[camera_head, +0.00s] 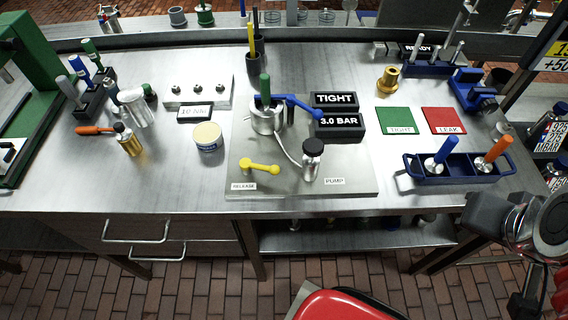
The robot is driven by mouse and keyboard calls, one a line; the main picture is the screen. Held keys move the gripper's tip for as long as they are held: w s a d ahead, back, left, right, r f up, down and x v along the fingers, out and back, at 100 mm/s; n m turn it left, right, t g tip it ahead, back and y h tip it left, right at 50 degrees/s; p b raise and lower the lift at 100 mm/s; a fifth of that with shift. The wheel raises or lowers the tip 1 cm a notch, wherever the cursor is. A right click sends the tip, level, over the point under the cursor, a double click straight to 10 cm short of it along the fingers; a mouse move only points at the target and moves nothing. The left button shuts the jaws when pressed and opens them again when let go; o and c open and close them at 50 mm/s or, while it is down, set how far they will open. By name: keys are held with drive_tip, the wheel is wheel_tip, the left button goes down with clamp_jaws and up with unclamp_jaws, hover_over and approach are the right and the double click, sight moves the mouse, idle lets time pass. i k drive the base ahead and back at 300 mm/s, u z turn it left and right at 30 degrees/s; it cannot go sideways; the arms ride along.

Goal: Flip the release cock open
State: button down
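The release cock (260,166) is a yellow lever lying flat near the front left of a grey test plate (355,181), just above a label reading RELEASE (243,186). It runs nearly left to right, with its right end slightly nearer me. A pump (311,165) with a black knob stands to its right above a PUMP label. Behind stands a round metal fixture (266,121) with a green-handled piece and a blue lever (299,104). Parts of my arm show at the lower right, apart from the plate; I see no gripper fingers.
Black displays read TIGHT (335,99) and 3.0 BAR (338,122). Green (396,117) and red (442,117) pads and a blue tray (459,170) lie to the right. The bench front beside the plate is clear.

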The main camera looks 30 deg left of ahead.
sight(245, 163)
drive_tip(key=z, duration=0.4)
drive_tip(key=k, duration=1.4)
drive_tip(key=u, duration=1.95)
drive_tip(key=i, duration=0.65)
drive_tip(key=z, duration=0.05)
